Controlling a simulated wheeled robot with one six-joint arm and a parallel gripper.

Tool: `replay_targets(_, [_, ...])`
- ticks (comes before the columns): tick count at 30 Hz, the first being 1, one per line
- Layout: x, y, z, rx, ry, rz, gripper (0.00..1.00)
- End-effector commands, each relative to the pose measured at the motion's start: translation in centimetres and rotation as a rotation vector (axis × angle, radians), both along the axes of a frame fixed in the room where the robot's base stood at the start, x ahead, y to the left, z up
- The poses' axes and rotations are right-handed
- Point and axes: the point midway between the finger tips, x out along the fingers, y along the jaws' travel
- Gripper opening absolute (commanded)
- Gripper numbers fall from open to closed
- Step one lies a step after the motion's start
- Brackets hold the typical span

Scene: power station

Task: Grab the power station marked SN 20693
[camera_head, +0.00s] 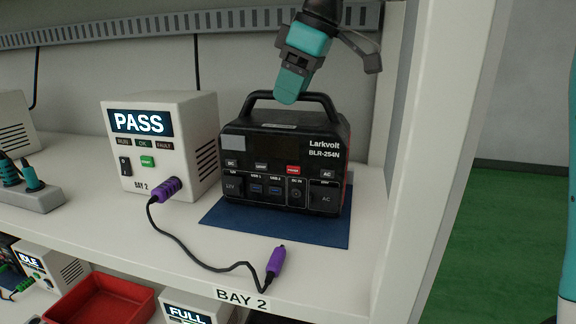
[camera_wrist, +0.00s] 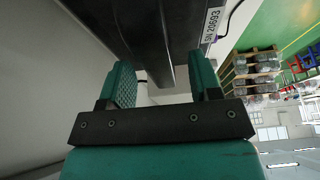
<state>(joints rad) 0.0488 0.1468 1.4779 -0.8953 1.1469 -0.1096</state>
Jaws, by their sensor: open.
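The black power station (camera_head: 285,160), marked Larkvolt BLR-254N, stands upright on a blue mat (camera_head: 225,225) in Bay 2, with its carry handle (camera_head: 325,99) on top. My open gripper (camera_head: 291,88) is over the handle, its teal fingertip overlapping the handle bar in the head view. In the wrist view the dark power station (camera_wrist: 150,25) fills the top, with a white label SN 20693 (camera_wrist: 212,24) on it. There my gripper (camera_wrist: 162,80) has its two teal fingers apart, with a dark bar-like part between them. Whether they touch it I cannot tell.
A white tester (camera_head: 165,150) showing PASS stands left of the station. Its purple-plugged cable (camera_head: 200,265) lies loose on the shelf in front. A white shelf post (camera_head: 440,160) rises close on the right. A red tray (camera_head: 100,300) sits on the lower shelf.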

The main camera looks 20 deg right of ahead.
Motion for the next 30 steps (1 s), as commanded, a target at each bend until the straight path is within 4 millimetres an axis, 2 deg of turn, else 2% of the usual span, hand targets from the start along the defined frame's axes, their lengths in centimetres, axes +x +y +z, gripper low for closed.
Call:
replay_targets(1, [0.1, 0.3, -1.0, 0.0, 0.002, 0.001, 0.57])
replay_targets(5, [0.4, 0.6, -2.0, 0.001, 0.0, -0.001, 0.57])
replay_targets(25, [0.5, 0.4, -2.4, 0.0, 0.0, -0.005, 0.57])
replay_targets(26, [0.5, 0.4, -2.4, 0.0, 0.0, -0.005, 0.55])
replay_targets(30, [0.5, 0.4, -2.4, 0.0, 0.0, -0.005, 0.23])
